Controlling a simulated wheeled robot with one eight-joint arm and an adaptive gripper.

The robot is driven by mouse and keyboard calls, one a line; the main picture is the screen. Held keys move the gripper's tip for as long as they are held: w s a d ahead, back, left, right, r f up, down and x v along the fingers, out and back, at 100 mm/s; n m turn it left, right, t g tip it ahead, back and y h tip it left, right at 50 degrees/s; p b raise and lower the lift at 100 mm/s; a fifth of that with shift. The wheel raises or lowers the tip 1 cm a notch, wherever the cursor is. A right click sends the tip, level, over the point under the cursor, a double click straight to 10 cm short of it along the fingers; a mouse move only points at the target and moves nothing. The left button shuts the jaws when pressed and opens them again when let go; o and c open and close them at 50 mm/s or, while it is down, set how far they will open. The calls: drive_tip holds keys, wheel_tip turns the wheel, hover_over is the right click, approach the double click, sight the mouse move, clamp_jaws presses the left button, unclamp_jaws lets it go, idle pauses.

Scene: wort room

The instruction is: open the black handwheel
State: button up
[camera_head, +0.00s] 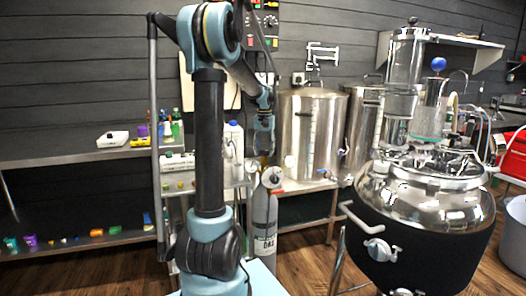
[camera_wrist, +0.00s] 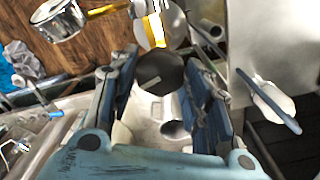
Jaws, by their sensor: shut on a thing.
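The black handwheel (camera_wrist: 160,73) is a dark, faceted knob with a small pale mark on its face, in the upper middle of the wrist view. My gripper (camera_wrist: 163,78) is shut on it, with one blue-grey finger on each side. Below the wheel in that view is a pale, rounded body with a dark round opening. In the head view, my gripper (camera_head: 264,147) points down above the grey gas cylinder (camera_head: 265,222). I cannot make out the handwheel clearly there.
Steel kettles (camera_head: 313,130) stand behind, and a large jacketed vessel (camera_head: 425,205) is at right. A white jug (camera_head: 233,140) and shelf are close behind my arm. A long steel bench (camera_head: 70,150) is at left.

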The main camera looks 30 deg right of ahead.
sight(264, 151)
drive_tip(key=n, duration=0.5)
drive_tip(key=shift+w+n, duration=0.15)
drive_tip(key=shift+n, duration=0.15)
drive_tip(key=n, duration=0.5)
drive_tip(key=shift+n, duration=0.3)
drive_tip(key=o, duration=1.1)
drive_tip(key=shift+c, duration=0.2)
wheel_tip(264, 151, up, 12)
idle(0.4)
